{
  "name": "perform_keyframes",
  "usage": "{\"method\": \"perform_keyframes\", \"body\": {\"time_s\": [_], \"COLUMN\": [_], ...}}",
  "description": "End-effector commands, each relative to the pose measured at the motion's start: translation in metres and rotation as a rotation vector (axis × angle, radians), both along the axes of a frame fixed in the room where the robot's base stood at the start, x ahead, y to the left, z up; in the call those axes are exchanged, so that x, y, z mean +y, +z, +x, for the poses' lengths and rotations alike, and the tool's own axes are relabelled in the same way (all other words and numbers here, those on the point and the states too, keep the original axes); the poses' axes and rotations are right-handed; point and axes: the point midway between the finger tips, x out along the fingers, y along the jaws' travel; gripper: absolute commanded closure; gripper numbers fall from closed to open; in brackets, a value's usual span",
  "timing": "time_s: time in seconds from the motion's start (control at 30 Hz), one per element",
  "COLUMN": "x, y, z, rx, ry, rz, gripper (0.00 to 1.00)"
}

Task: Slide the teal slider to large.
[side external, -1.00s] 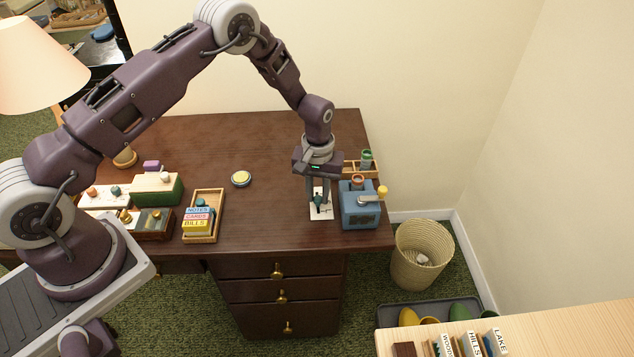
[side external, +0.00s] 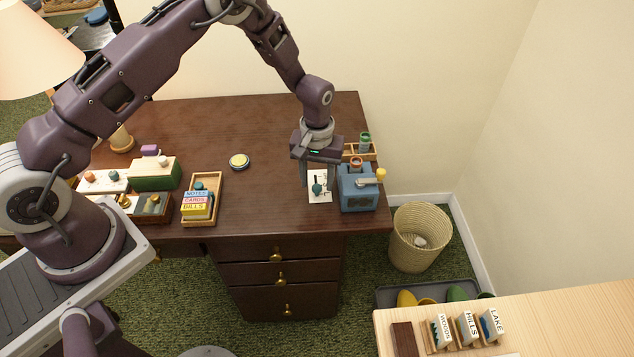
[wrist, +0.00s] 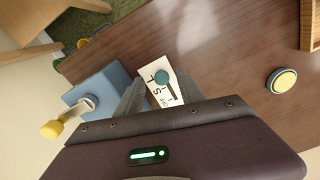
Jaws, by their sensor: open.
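The teal slider knob (side external: 317,189) sits on a white plate (side external: 324,199) lying on the desk. In the wrist view the knob (wrist: 162,77) stands at the end of a dark slot in the plate (wrist: 152,66), which carries black lettering too small to read fully. My gripper (side external: 319,185) is low over the plate. Its fingers are open, one on each side of the knob in the wrist view (wrist: 172,88), with gaps between them and the knob. Whether the fingertips touch the plate cannot be told.
A blue box with a yellow-knobbed crank (side external: 358,190) stands close right of the plate. A wooden rack (side external: 372,152) is behind it. A yellow button (side external: 239,161) and a tray of labelled blocks (side external: 217,184) lie to the left, with bare desk between.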

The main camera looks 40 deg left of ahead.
Motion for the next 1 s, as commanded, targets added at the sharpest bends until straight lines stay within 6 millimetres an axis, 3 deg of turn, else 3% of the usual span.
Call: {"method": "perform_keyframes", "body": {"time_s": [0.1, 0.23, 0.6, 0.67, 0.77, 0.83, 0.9, 1.0], "x": [0.000, 0.000, 0.000, 0.000, 0.001, 0.004, 0.008, 0.012], "y": [0.027, 0.048, 0.057, 0.071, 0.134, 0.193, 0.246, 0.305], "z": [0.000, 0.000, -0.001, -0.001, -0.008, -0.028, -0.058, -0.111], "rx": [-0.001, -0.001, 0.001, -0.012, -0.068, -0.123, -0.178, -0.255], "ry": [-0.001, -0.001, -0.002, -0.011, -0.058, -0.112, -0.171, -0.256], "rz": [0.000, 0.000, -0.001, -0.002, -0.010, -0.012, -0.008, 0.006], "gripper": [0.55, 0.55, 0.55, 0.55, 0.55, 0.55, 0.55, 0.55]}}
